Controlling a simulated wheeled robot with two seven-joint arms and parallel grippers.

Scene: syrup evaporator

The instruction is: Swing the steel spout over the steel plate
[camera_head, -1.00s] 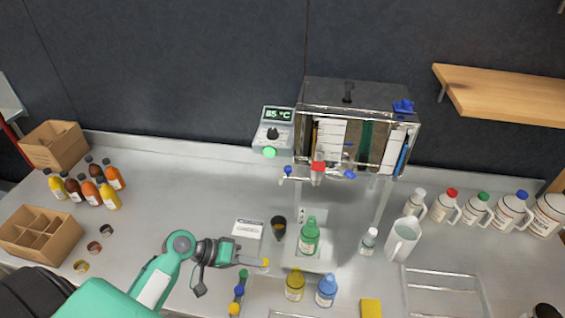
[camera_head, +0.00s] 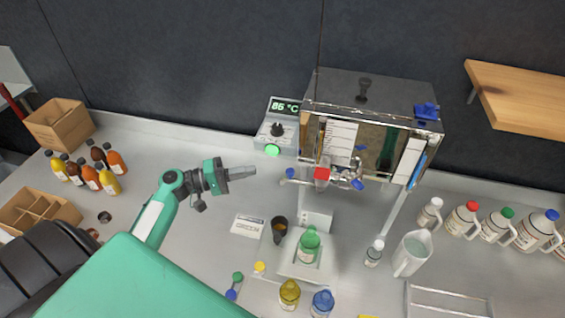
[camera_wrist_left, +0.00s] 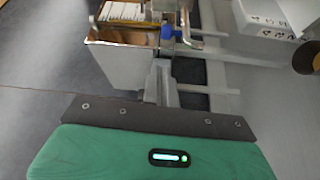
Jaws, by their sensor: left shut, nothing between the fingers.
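My left gripper (camera_head: 252,171) is shut and empty, held above the counter left of the evaporator box (camera_head: 372,100). Its tips are short of a blue knob (camera_head: 290,173) at the left end of the front pipework. The steel spout (camera_head: 346,178) appears to be among the shiny fittings on the box front, beside a red part (camera_head: 322,174); its exact direction is hard to tell. In the left wrist view, the gripper (camera_wrist_left: 163,70) points toward the box and a blue part (camera_wrist_left: 168,31). My right gripper is not in view.
Jugs line the right side; bottles and cardboard boxes (camera_head: 58,122) are at left.

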